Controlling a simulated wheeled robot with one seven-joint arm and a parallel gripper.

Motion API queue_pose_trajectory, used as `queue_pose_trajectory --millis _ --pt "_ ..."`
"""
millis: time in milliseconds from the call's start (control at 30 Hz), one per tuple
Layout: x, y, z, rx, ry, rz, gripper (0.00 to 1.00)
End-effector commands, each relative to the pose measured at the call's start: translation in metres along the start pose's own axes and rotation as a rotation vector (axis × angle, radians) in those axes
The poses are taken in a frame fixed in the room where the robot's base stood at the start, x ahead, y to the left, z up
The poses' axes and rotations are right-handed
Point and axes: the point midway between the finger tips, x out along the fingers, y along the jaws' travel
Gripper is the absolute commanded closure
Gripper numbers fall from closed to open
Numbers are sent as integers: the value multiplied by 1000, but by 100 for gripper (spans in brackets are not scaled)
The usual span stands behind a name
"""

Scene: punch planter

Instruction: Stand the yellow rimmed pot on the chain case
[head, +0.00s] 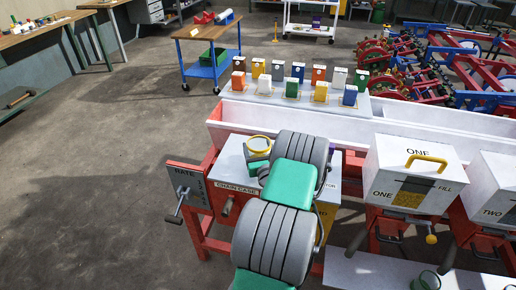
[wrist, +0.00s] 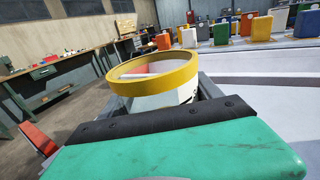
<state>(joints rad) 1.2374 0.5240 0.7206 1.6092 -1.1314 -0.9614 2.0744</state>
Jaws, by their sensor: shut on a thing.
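The yellow rimmed pot (head: 258,141) shows at the end of my arm in the head view, over the chain case's top. It is upright, or nearly so. In the wrist view its yellow rim (wrist: 124,87) and pale body fill the middle, just beyond the dark bar of my gripper (wrist: 160,100). My gripper is shut on the pot. The chain case (head: 231,161) is a white, flat-topped box with its name on the front. My arm hides its right part. I cannot tell whether the pot's base touches the case.
A long white trough (head: 390,137) runs behind, with several coloured packets on a shelf beyond. The ONE FILL box (head: 415,172) stands to the right. Open floor lies at the left.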

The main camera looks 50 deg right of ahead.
Motion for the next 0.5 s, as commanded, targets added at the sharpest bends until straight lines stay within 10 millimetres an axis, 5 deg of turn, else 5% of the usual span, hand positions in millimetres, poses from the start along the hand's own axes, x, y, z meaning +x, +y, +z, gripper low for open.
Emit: queue_pose_trajectory --millis 300,333,500 --pt "0 0 -3 -1 -2 0 74" --pt "0 0 -3 -1 -1 0 25" --pt "0 0 -2 -1 -1 0 12"
